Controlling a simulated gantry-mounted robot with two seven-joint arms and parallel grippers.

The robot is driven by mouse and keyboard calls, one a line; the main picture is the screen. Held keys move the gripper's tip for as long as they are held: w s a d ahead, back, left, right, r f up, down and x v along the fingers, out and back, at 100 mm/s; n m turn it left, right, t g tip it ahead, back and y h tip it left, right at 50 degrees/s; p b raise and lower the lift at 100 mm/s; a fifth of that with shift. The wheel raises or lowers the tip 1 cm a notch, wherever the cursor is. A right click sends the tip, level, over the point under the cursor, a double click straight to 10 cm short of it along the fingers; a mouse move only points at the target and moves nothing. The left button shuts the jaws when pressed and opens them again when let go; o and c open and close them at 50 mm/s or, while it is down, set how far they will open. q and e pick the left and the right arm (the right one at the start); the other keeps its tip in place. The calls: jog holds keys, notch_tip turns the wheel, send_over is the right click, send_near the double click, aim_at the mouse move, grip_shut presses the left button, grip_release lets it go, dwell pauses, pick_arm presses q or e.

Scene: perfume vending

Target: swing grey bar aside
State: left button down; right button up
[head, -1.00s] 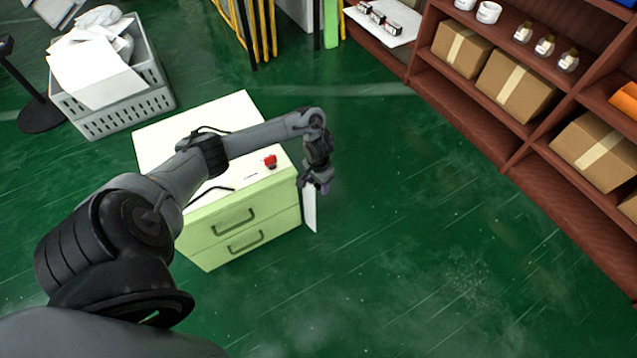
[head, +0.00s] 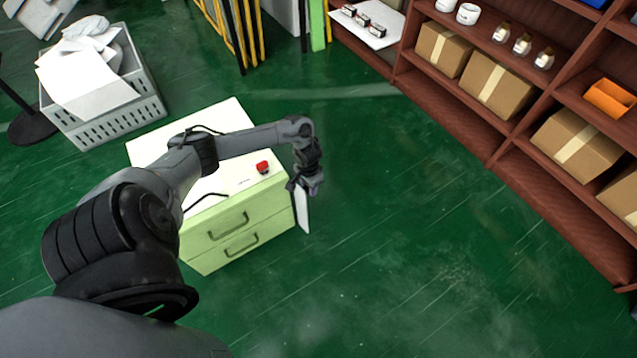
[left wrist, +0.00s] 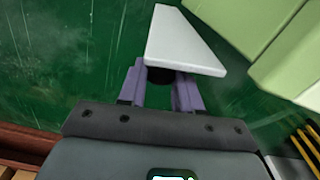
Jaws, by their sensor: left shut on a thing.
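A pale grey, nearly white flat bar (head: 302,211) hangs down from my left gripper (head: 304,187), beside the right side of the pale green cabinet (head: 238,213). In the left wrist view the bar (left wrist: 178,42) shows as a wedge-shaped pale piece at the purple fingertips (left wrist: 160,82). The left gripper is shut on it. The cabinet's green side is close by at the right of that view. I cannot tell whether the bar touches the cabinet or is attached to it. My right gripper is not in view.
A red button (head: 262,167) sits on the cabinet top. A grey crate (head: 110,117) with white sheets stands at the back left. A brown shelf (head: 520,150) with boxes and bottles runs along the right. The green floor (head: 400,200) between cabinet and shelf is clear.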

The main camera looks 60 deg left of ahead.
pick_arm(q)
jog(key=c, duration=0.8)
grip_release()
jog(key=shift+s, duration=0.1)
jog(key=shift+r+p, duration=0.45)
jog(key=shift+r, duration=0.2)
notch_tip(320, 180, up, 10)
jog(key=p, duration=0.6)
jog(key=shift+f, duration=0.25)
jog(key=shift+s, duration=0.1)
